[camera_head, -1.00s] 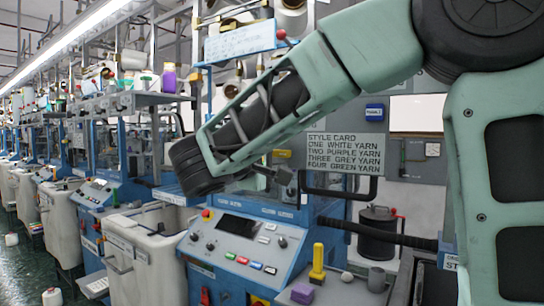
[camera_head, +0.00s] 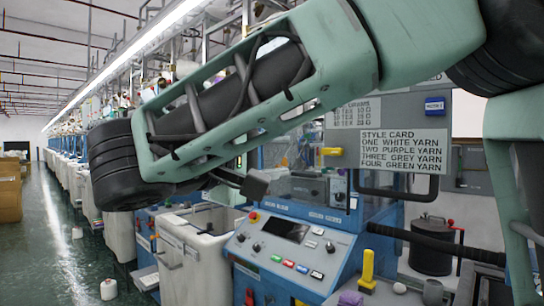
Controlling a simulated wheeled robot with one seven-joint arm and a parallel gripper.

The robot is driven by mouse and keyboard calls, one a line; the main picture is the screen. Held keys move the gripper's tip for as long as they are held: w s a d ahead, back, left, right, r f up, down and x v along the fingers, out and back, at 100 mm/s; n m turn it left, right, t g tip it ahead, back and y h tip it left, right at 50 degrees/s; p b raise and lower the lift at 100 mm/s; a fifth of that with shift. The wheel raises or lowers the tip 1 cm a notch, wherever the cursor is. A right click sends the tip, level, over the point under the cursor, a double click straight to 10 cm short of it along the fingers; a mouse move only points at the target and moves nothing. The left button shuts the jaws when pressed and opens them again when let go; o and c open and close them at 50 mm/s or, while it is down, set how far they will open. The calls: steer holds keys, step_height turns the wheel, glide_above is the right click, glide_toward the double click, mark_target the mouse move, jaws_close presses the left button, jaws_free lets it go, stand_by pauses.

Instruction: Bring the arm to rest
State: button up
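No fingertips can be made out, so I cannot tell whether the gripper is open or holds anything.
A blue machine control panel (camera_head: 285,250) stands below the arm. A style card (camera_head: 403,150) hangs right of it. The aisle floor (camera_head: 65,240) at left is mostly clear, with a white cone (camera_head: 108,289).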

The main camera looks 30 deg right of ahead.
steer(key=shift+s+a, duration=0.1)
steer(key=shift+a, duration=0.15)
stand_by(0.3)
steer(key=s+d+f+n+g+y, duration=0.1)
steer(key=s+f+n+y, duration=0.2)
steer(key=f, duration=0.6)
steer(key=s+f+n+g+y, duration=0.2)
steer(key=f+y, duration=0.2)
steer(key=f, duration=0.5)
steer(key=s+a+f+g+y, duration=0.1)
steer(key=s+a+f+y, duration=0.3)
steer(key=s+f+y, duration=0.1)
steer(key=s+a+f+m+g+y, duration=0.1)
steer(key=s+a+f+g+y, duration=0.1)
steer(key=s+a+f+y, duration=0.2)
steer(key=s+f+y, duration=0.1)
steer(key=s+f, duration=0.2)
steer(key=f, duration=0.2)
steer(key=shift+s+f+y, duration=0.15)
steer(key=shift+y, duration=0.15)
